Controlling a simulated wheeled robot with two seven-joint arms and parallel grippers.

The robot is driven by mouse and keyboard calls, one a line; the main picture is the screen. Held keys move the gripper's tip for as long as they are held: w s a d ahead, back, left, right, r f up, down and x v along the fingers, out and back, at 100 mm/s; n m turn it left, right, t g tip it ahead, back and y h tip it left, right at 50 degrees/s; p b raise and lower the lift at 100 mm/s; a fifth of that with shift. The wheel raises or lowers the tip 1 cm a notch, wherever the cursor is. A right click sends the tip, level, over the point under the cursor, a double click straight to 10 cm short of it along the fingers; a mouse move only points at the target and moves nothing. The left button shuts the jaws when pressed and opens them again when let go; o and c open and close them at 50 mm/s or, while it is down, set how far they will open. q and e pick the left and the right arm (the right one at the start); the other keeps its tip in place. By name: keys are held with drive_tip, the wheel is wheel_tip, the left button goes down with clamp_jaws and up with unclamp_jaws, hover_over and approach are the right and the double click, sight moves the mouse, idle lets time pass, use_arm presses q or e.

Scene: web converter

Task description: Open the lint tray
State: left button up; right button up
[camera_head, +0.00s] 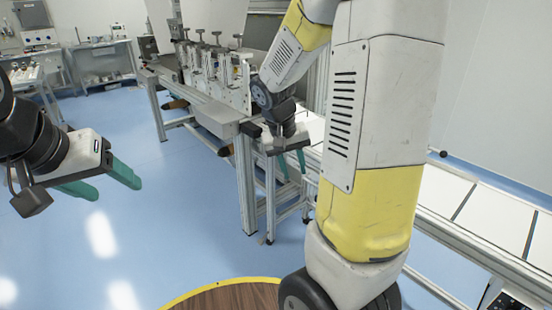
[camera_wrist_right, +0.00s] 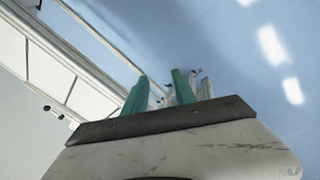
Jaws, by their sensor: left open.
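A pale grey box-like part (camera_head: 222,116) is fixed along the front of the web converter (camera_head: 205,70), under its row of upright plates. I cannot tell for sure whether it is the lint tray. My left gripper (camera_head: 106,184) is at the left, over open floor, well apart from the machine. Its two green fingers are spread and empty. My right gripper (camera_head: 294,167) points down just right of the machine's end and frame leg. Its green fingers are apart, with nothing seen held. They also show in the right wrist view (camera_wrist_right: 158,84), with small blurred parts behind them.
A white-topped conveyor table (camera_head: 490,215) runs along the right. A metal frame leg (camera_head: 245,185) stands left of my right gripper. Benches with equipment (camera_head: 105,60) stand at the back left. Blue floor (camera_head: 170,200) is clear between my left gripper and the machine.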

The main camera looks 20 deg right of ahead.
drive_tip(key=shift+s+a+r+y, duration=0.4)
drive_tip(key=shift+s+a+r, duration=0.15)
drive_tip(key=shift+r, duration=0.2)
